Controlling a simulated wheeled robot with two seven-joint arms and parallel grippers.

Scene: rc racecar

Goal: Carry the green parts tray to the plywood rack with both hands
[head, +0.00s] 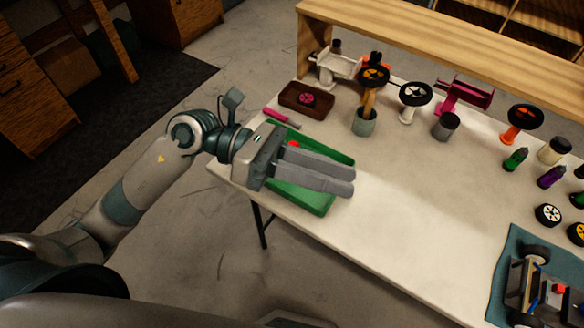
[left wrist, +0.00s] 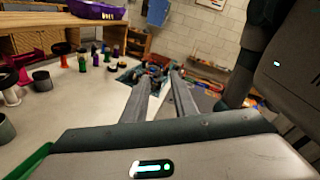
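The green parts tray (head: 302,199) lies on the left end of the white table, its middle covered by my left gripper. A green edge also shows at the lower left of the left wrist view (left wrist: 30,163). My left gripper (head: 351,180) is over the tray, fingers pointing right across it. In the left wrist view its fingers (left wrist: 158,84) stand apart with nothing between them. I cannot tell whether it touches the tray. A small red thing (head: 293,144) shows beside the gripper body. The plywood rack (head: 440,45) appears to be the long wooden shelf along the table's back. My right gripper is not in view.
A brown tray (head: 304,99) and a pink-handled tool (head: 281,117) lie behind the green tray. Several wheels, stands and bottles fill the table's back and right. A car chassis (head: 541,291) sits on a blue mat (head: 500,277). The front middle of the table is clear.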

